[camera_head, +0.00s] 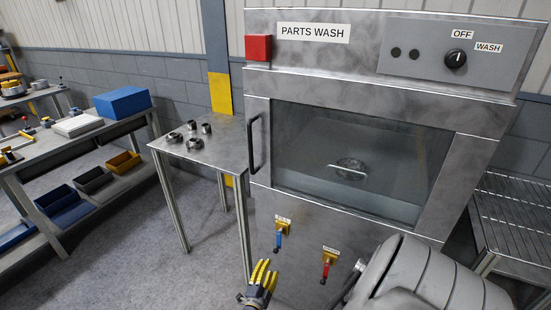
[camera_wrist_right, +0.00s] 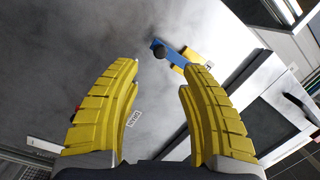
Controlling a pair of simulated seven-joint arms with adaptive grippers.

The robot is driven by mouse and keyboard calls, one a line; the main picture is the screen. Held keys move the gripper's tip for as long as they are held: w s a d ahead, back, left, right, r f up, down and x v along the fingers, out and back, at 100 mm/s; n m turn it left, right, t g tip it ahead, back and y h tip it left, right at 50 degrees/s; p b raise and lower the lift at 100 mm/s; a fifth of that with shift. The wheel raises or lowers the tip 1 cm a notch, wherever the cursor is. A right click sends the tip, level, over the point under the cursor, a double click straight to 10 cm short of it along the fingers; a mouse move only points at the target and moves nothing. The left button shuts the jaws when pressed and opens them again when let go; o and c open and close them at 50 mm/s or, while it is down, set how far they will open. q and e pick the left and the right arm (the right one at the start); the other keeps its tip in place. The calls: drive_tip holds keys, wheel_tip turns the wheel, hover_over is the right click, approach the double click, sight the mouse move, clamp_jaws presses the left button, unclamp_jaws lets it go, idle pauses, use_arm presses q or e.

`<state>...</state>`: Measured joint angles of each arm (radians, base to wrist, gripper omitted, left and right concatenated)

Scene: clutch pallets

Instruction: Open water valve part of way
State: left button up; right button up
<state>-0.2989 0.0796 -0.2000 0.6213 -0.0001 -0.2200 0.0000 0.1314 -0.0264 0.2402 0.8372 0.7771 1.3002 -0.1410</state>
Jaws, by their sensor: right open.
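The blue-handled valve (camera_head: 278,241) sits low on the front of the parts washer (camera_head: 225,88), its handle hanging down from a brass body. It carries a small label too small to read. In the right wrist view the blue handle (camera_wrist_right: 170,50) lies beyond the fingertips, roughly ahead of the gap between them. My right gripper (camera_head: 264,272) has yellow fingers and is just below and left of the blue valve in the head view. Its fingers are spread in the right wrist view (camera_wrist_right: 162,70), with nothing between them. My left gripper is out of view.
A red-handled valve (camera_head: 326,268) sits to the right of the blue one, near a DRAIN label (camera_wrist_right: 133,118). The washer door has a black handle (camera_head: 256,144). A metal table (camera_head: 220,150) with metal parts stands left; a wire rack (camera_head: 515,215) stands right.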

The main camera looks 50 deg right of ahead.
sight(275, 252)
drive_tip(key=x, duration=0.9)
drive_tip(key=shift+d, duration=0.15)
clamp_jaws()
idle(0.5)
